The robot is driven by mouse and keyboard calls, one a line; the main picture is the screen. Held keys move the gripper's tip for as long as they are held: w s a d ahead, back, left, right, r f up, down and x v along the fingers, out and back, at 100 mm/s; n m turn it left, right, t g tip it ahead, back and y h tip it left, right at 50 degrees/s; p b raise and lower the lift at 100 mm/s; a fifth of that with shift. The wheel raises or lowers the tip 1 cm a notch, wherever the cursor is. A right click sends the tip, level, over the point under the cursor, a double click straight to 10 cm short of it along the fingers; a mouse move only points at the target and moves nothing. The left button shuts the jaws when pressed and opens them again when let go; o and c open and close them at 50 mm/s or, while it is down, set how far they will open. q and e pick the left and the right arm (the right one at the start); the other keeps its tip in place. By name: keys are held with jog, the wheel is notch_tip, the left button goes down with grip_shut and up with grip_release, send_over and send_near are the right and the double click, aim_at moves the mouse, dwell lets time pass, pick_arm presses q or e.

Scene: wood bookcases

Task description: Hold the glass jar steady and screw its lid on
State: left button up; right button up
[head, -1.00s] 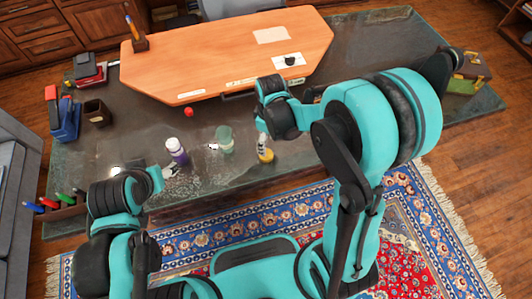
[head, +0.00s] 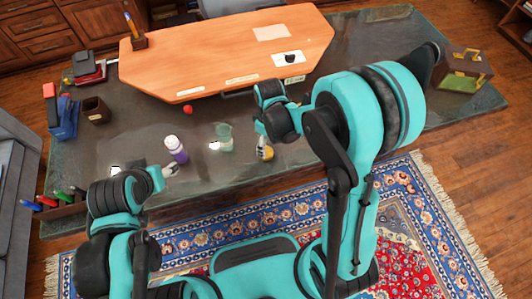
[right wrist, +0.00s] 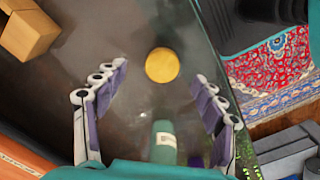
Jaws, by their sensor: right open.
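The glass jar (head: 224,137) is a pale green, see-through vessel standing on the dark stone table; it also shows at the bottom of the right wrist view (right wrist: 163,142). A round yellow lid (head: 268,154) lies to its right, and in the right wrist view (right wrist: 162,65) it sits between and beyond the fingertips. My right gripper (head: 264,142) is open and empty, pointing down above the lid.
An orange wooden board (head: 225,55) covers the table's back. A pen tray (head: 65,207), a brown cup (head: 97,111) and a blue holder (head: 65,120) line the left side. The table's front edge is near.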

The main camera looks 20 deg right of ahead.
jog(key=f, duration=0.1)
jog(key=f+b, duration=0.1)
jog(key=f, duration=0.1)
jog(key=a+f+b, duration=0.1)
jog(key=f, duration=0.1)
jog(key=shift+w+f, duration=0.1)
jog(key=c, duration=1.2)
